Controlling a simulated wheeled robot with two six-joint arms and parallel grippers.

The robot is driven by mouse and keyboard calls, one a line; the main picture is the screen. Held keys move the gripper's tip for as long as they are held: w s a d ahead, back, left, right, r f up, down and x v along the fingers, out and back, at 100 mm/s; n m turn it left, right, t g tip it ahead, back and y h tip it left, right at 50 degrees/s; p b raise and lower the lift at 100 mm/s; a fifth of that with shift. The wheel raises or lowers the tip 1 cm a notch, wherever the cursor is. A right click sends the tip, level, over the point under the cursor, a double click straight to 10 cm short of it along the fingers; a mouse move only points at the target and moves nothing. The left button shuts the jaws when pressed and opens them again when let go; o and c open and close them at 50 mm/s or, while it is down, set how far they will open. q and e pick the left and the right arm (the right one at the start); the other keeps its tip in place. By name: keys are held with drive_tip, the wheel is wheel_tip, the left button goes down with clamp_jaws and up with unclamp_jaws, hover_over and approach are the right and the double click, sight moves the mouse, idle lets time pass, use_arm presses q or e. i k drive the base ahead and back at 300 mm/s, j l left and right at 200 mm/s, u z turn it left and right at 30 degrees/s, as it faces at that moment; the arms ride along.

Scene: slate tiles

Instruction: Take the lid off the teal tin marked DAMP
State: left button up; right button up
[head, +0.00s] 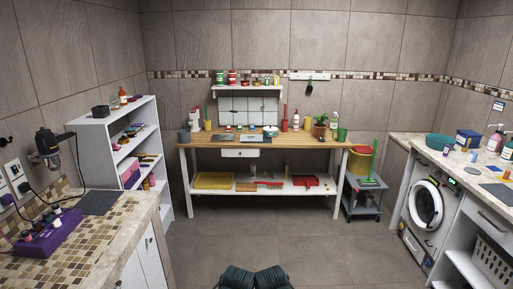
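I cannot make out any tin with a readable DAMP mark; the labels are too small at this distance. Several small tins and jars (244,82) in red, green and other colours stand on the white wall shelf above the workbench. A teal, basin-like vessel (439,141) sits on the right counter, and I see no mark on it. Neither of my grippers is in view.
A wooden workbench (215,141) stands at the back wall, with a white shelving unit (165,193) to its left. A tiled counter is at near left. A washing machine (426,205) is under the right counter. The floor (290,240) between is clear.

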sight(270, 128)
drive_tip(key=i+z, duration=0.15)
drive_tip(key=i, duration=1.7)
drive_tip(key=i+u, duration=0.1)
drive_tip(key=i, duration=0.8)
drive_tip(key=i+l, duration=0.2)
drive_tip(key=i, duration=0.7)
drive_tip(key=i+l+u, duration=0.1)
drive_tip(key=i+u, duration=0.15)
drive_tip(key=i, duration=0.25)
drive_tip(key=i+l+u, duration=0.25)
drive_tip(key=i, duration=0.2)
drive_tip(key=j, duration=0.1)
